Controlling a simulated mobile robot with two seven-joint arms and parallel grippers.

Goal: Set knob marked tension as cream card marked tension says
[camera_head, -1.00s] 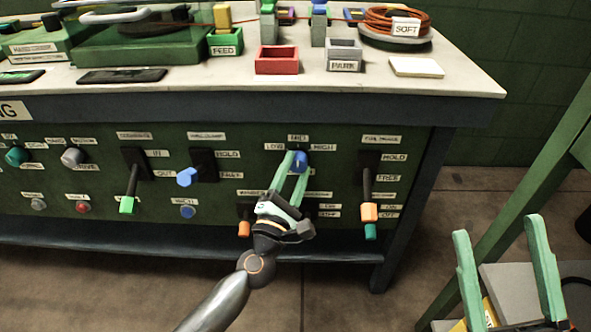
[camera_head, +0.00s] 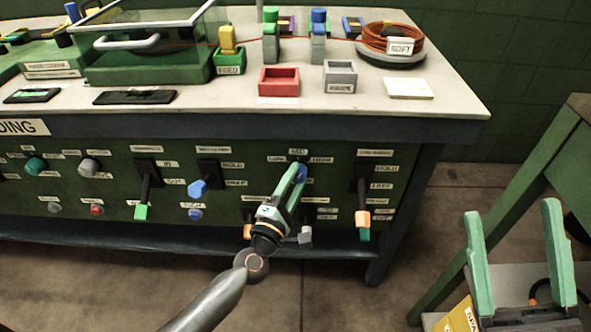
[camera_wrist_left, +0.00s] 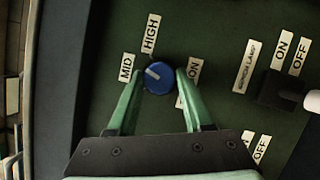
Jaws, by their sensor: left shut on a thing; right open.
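The blue round knob (camera_wrist_left: 159,79) sits on the green panel between my left gripper's two green fingers (camera_wrist_left: 156,88), which are shut on its sides. Its pale pointer line aims up and left in the left wrist view, nearer the MID label (camera_wrist_left: 126,68) than the HIGH label (camera_wrist_left: 151,34). A label ending in "ON" (camera_wrist_left: 194,73) is partly behind a finger. In the head view the knob (camera_head: 302,173) is partly hidden by my left gripper (camera_head: 298,176). A pale card (camera_head: 409,88) lies on the bench; no writing on it is readable. My right gripper (camera_head: 512,212) is open and empty.
Red (camera_head: 279,82) and grey (camera_head: 340,78) trays and a cable coil labelled SOFT (camera_head: 400,47) stand on the bench.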

